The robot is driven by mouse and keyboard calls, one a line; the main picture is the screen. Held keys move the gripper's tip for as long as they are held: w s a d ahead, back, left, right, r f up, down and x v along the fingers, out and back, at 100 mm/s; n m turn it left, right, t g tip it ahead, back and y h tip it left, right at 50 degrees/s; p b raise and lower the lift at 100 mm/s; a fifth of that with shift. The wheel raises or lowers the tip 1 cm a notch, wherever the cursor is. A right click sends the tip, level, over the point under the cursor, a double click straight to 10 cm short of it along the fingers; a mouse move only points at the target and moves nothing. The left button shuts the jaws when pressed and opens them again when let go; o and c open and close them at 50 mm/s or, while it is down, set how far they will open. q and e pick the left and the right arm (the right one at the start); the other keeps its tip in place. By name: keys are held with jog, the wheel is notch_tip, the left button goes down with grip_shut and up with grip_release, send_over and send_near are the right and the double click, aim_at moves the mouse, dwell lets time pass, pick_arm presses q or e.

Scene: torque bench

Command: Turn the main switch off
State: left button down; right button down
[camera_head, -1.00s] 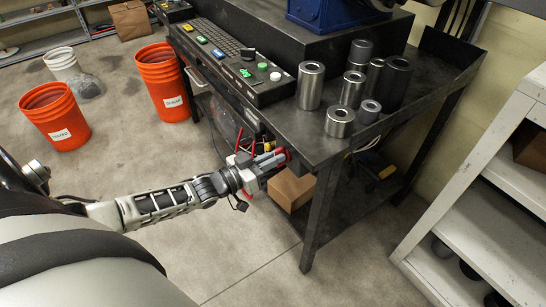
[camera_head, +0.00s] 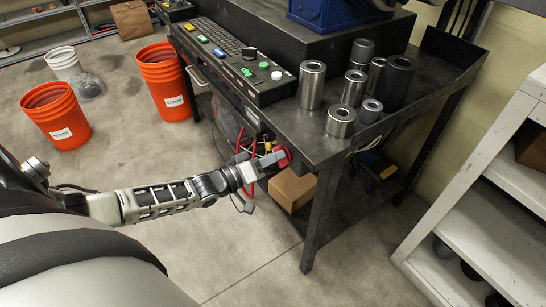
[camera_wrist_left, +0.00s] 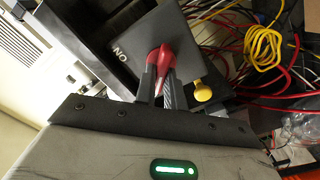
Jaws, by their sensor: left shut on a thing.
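The main switch is a red handle (camera_wrist_left: 161,56) on a dark plate (camera_wrist_left: 125,35) marked "ON" in the left wrist view. In the head view the red handle (camera_head: 283,156) shows under the front edge of the bench. My left gripper (camera_head: 272,160) is shut on the red handle. In the left wrist view its two fingers (camera_wrist_left: 160,85) stand on either side of the handle. The far side of the handle is hidden. My right gripper is not in view.
A yellow knob (camera_wrist_left: 202,92) sits close beside the fingers, with red and yellow cables (camera_wrist_left: 262,50) to its right. The black bench (camera_head: 325,145) holds several metal cylinders (camera_head: 311,85). A cardboard box (camera_head: 292,190) stands below. Orange buckets (camera_head: 165,85) stand on the floor.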

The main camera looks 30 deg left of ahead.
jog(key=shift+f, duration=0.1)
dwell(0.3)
pick_arm(q)
jog(key=c, duration=1.5)
grip_release()
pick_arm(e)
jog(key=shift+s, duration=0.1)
pick_arm(q)
jog(key=shift+p+v, duration=0.75)
jog(key=shift+v, duration=7.3)
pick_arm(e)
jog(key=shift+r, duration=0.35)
